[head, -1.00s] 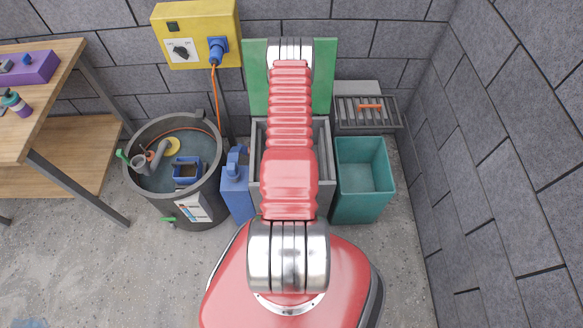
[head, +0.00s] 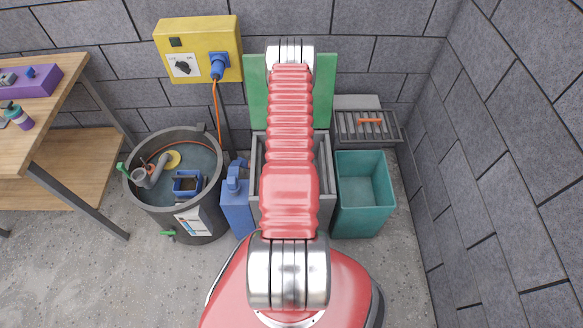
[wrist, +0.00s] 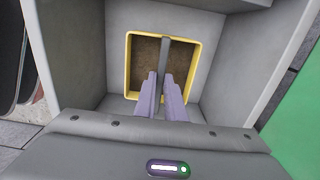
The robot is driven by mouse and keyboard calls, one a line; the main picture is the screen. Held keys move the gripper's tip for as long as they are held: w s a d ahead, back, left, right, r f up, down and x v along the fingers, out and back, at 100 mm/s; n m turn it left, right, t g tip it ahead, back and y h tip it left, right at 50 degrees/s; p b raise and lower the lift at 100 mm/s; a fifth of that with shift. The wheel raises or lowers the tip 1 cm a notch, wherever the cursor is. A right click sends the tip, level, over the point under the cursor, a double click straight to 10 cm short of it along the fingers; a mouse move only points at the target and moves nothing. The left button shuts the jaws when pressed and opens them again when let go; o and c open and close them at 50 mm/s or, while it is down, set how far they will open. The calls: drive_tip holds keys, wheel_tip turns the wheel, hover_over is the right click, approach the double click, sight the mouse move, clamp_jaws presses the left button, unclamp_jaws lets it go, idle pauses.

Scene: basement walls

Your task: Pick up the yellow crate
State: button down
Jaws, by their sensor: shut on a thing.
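The yellow crate (wrist: 129,62) shows in the wrist view as a yellow-rimmed box with a brown inside. A grey upright bar (wrist: 166,52) runs across its middle. It sits inside a deep grey box (wrist: 100,45), with grey walls around it. My gripper (wrist: 161,78) reaches down into the grey box, its two pale purple fingers closed on the grey bar. The near part of the crate is hidden behind my fingers. In the head view my red arm hides the crate and my gripper, and the grey box (head: 325,165) shows only at its sides.
A green panel (head: 322,95) stands behind the grey box. A blue can (head: 237,205) and a dark round tub (head: 200,222) stand to the left. A teal bin (head: 363,215) stands close on the right, with a grille (head: 365,127) behind it. The right wall is near.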

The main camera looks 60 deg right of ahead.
drive_tip(key=shift+r, duration=2.75)
